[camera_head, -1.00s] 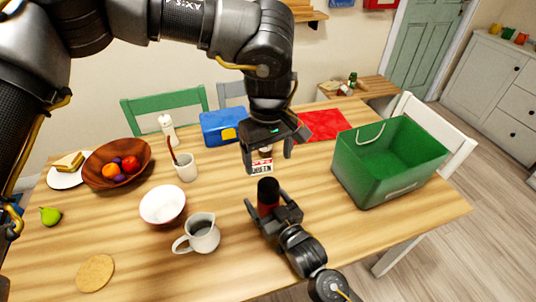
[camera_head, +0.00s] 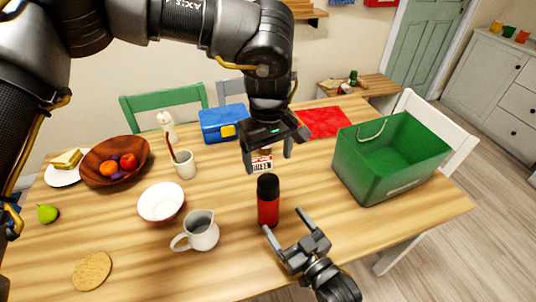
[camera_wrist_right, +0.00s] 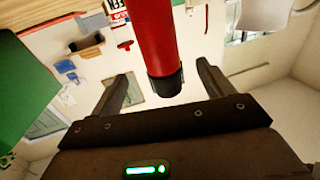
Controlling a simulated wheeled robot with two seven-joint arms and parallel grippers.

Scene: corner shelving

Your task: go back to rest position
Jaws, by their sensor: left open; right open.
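My left gripper (camera_head: 268,155) is open, pointing down above the middle of the table. A small jar with a white and red label (camera_head: 261,163) shows between its fingers; I cannot tell if they touch it. My right gripper (camera_head: 288,224) is open and empty at the table's front. A red bottle with a black cap (camera_head: 268,202) stands upright on the table just beyond the right fingertips, apart from them. In the right wrist view the red bottle (camera_wrist_right: 157,40) appears ahead of the open right fingers (camera_wrist_right: 162,82).
A green crate (camera_head: 385,175) stands to the right. A grey jug (camera_head: 202,232), white bowl (camera_head: 162,201), mug (camera_head: 184,165) and wooden fruit bowl (camera_head: 100,176) stand left. A blue lunch box (camera_head: 222,123) and red cloth (camera_head: 325,122) lie behind.

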